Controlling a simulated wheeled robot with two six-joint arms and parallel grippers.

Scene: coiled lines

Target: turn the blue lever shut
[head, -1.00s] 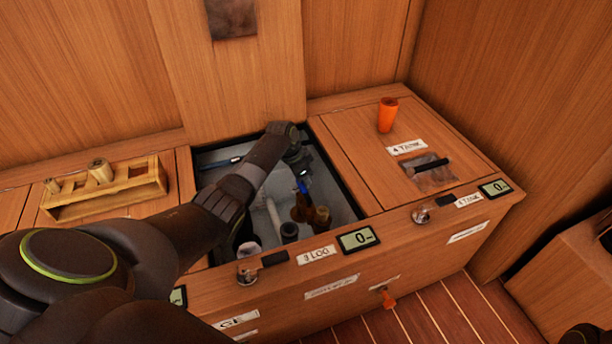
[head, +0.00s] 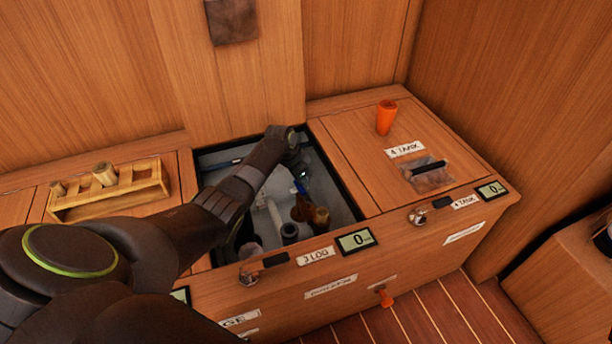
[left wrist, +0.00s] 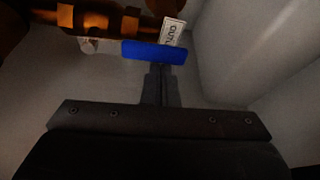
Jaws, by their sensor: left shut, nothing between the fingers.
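The blue lever (left wrist: 154,52) lies crosswise in the left wrist view, beside a brass pipe fitting (left wrist: 85,20) and a small white tag. In the head view a bit of the blue lever (head: 300,186) shows inside the open compartment, next to the brass fitting (head: 312,214). My left gripper (left wrist: 160,70) is shut and empty. Its fingertips are at the lever's lower edge in the wrist view; I cannot tell whether they touch it. In the head view my left arm reaches down into the compartment, and its fingers are mostly hidden. My right gripper is not in view.
The open compartment has a dark rim (head: 340,183) close around my arm. An orange cup (head: 386,117) stands on the closed lid (head: 350,140) to the right. A wooden rack (head: 110,192) with cylinders stands on the left. Pale walls surround the fitting.

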